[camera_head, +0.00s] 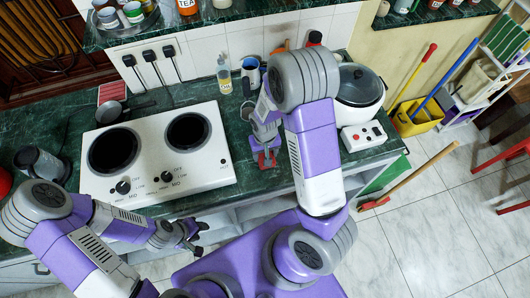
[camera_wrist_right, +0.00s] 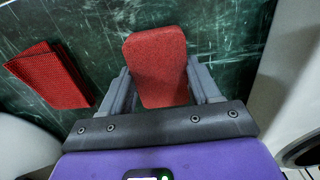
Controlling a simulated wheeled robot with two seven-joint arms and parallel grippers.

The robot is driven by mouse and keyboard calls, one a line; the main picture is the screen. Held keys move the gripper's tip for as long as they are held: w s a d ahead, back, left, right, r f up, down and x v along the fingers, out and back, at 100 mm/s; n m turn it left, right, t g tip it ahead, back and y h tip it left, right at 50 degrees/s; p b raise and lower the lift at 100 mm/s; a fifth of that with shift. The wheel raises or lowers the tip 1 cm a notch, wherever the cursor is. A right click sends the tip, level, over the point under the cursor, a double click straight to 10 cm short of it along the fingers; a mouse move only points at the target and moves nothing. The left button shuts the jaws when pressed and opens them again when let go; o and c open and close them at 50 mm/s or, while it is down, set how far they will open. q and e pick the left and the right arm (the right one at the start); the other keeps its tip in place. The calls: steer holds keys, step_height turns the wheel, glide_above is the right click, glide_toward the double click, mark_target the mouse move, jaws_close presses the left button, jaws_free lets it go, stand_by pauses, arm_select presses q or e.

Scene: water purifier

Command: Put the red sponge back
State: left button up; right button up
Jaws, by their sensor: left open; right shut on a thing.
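The red sponge (camera_wrist_right: 157,65) is a rounded red block in the right wrist view. My right gripper (camera_wrist_right: 158,88) is shut on it, with one finger on each side, and its far end sticks out past the fingers over the dark green counter. In the head view my right gripper (camera_head: 265,146) is over the counter, right of the stove, and red shows around its tips; sponge and cloth are hard to tell apart there. My left gripper (camera_head: 190,238) is open and empty in front of the counter's front edge, below the stove.
A folded red cloth (camera_wrist_right: 50,75) lies on the counter left of the sponge. The white two-burner stove (camera_head: 158,152) is left of my right gripper. A white rice cooker (camera_head: 360,95) stands to the right.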

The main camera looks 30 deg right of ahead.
steer(key=shift+f, duration=0.2)
steer(key=o, duration=1.1)
steer(key=shift+r, duration=0.15)
steer(key=shift+r, duration=0.3)
step_height(320, 180, up, 12)
steer(key=p, duration=0.2)
steer(key=shift+f+p, duration=0.2)
steer(key=shift+p, duration=0.2)
